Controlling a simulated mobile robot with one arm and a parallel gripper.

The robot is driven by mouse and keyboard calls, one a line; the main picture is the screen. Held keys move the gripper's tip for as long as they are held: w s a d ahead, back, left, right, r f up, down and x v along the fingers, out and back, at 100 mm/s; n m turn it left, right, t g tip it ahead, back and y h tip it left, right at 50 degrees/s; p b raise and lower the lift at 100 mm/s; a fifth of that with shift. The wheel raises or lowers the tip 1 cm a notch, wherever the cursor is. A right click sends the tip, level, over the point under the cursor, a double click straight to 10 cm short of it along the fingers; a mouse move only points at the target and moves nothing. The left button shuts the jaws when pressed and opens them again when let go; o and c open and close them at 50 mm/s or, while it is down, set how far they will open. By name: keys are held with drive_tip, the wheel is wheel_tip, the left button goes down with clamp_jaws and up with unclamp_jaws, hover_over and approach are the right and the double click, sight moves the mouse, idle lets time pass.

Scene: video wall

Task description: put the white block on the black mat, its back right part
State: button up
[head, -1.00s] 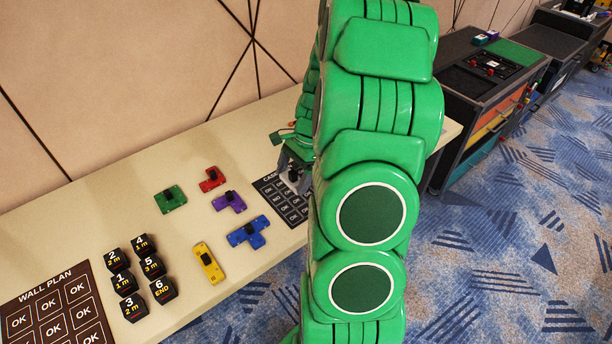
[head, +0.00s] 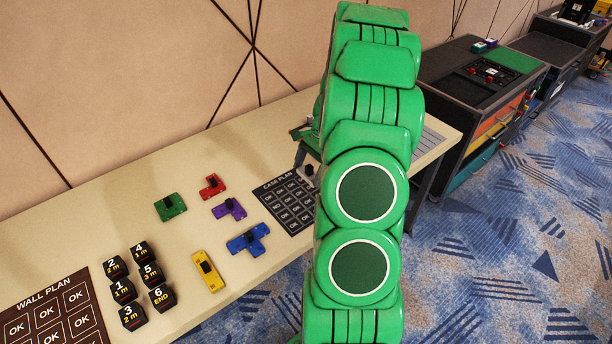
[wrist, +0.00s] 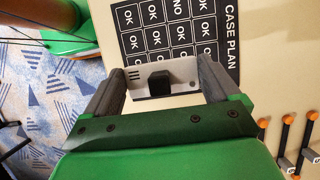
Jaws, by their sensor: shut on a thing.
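The white block (wrist: 147,90), a pale plate with a black knob, is between the fingers of my gripper (wrist: 160,88) in the wrist view. My gripper is shut on it, above the table near the CASE PLAN board. In the head view, my gripper (head: 307,168) is partly hidden behind my green arm, and only a little of the block shows. The dark CASE PLAN board (head: 287,205) lies on the table below and left of it; it also shows in the wrist view (wrist: 170,32). I cannot tell which dark surface is the black mat.
Red (head: 211,187), green (head: 170,207), purple (head: 229,209), blue (head: 248,240) and yellow (head: 208,271) pieces lie on the table, left of the CASE PLAN board. Several black numbered blocks (head: 140,284) and a WALL PLAN board (head: 52,312) lie farther left. Dark carts (head: 465,75) stand at right.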

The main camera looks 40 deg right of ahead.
hover_over(303, 185)
drive_tip(key=d, duration=0.1)
drive_tip(key=f, duration=0.6)
drive_tip(key=shift+s, duration=0.25)
drive_tip(key=shift+w+d+f, duration=0.2)
drive_tip(key=shift+w+f, duration=0.1)
drive_tip(key=shift+f, duration=1.7)
drive_tip(key=shift+f, duration=0.1)
drive_tip(key=o, duration=0.9)
drive_tip(key=shift+o, duration=0.2)
